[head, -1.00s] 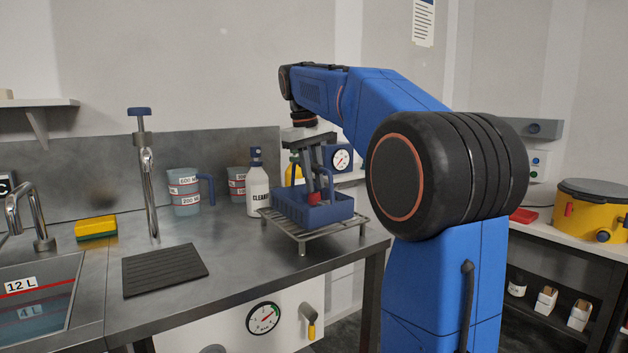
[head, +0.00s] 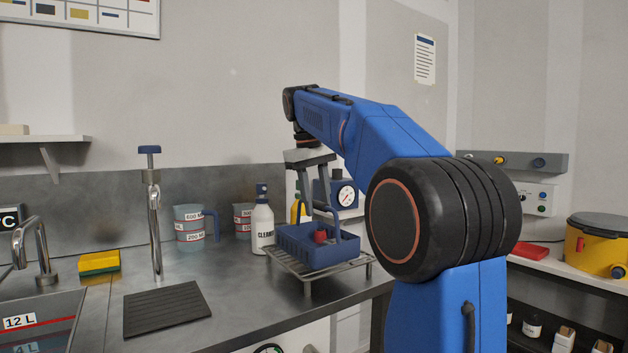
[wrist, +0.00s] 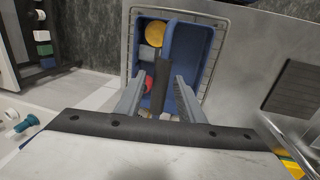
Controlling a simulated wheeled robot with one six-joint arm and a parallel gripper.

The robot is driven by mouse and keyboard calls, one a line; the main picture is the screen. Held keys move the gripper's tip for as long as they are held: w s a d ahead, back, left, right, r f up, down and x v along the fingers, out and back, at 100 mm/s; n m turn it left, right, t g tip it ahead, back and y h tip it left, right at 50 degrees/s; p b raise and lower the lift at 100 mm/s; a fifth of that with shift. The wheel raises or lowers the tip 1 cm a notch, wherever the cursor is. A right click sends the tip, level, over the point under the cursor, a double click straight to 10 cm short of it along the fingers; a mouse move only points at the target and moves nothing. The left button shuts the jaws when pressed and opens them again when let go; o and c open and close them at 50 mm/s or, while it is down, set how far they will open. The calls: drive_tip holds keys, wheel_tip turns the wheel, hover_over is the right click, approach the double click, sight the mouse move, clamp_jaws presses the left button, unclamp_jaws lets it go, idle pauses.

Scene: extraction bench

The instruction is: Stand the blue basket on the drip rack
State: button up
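The blue basket (head: 292,247) stands upright on the wire drip rack (head: 307,278) at the bench's right end. In the wrist view the basket (wrist: 172,42) lies inside the rim of the rack (wrist: 128,48). It holds a yellow round piece, a grey block and a red piece (head: 320,236). My gripper (head: 318,206) is above the basket, its fingers pointing down. In the wrist view my gripper (wrist: 159,76) is open, with the basket's dark handle (wrist: 161,82) between the fingers and gaps on both sides. The handle's lower ends are partly hidden.
A white cleaner bottle (head: 262,228) and measuring jugs (head: 189,230) stand left of and behind the rack. A gauge box (head: 343,194) is close behind it. Bare bench lies between mat and rack.

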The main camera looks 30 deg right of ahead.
wheel_tip(320, 180, up, 8)
drive_tip(key=a, duration=0.1)
drive_tip(key=shift+a+f, duration=0.15)
drive_tip(key=shift+f, duration=0.1)
idle(0.4)
